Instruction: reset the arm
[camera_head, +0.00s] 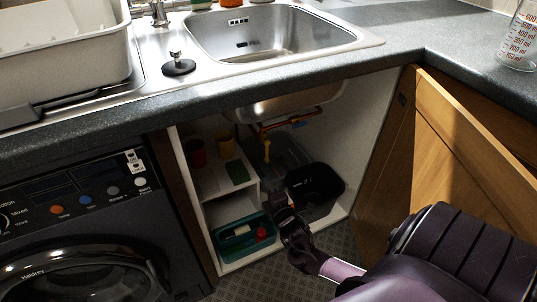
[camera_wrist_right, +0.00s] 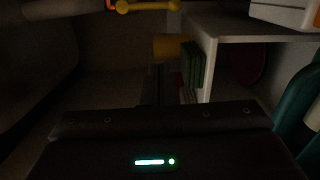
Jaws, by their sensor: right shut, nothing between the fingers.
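My right arm comes in from the lower right in the head view, and its gripper (camera_head: 281,205) is at the open cabinet under the sink, between the black bin (camera_head: 318,184) and the teal crate (camera_head: 232,248). The right gripper is shut and empty. In the right wrist view the dark gripper body fills the lower part, and its fingers (camera_wrist_right: 158,88) are hard to make out in the shadow. My left gripper is not in view.
The cabinet holds a white shelf (camera_head: 220,183) with a yellow cup (camera_head: 225,146) and a red cup (camera_head: 197,153). Orange and yellow pipes (camera_head: 290,122) hang under the sink. The wooden door (camera_head: 470,150) stands open at right. A washing machine (camera_head: 80,225) is at left.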

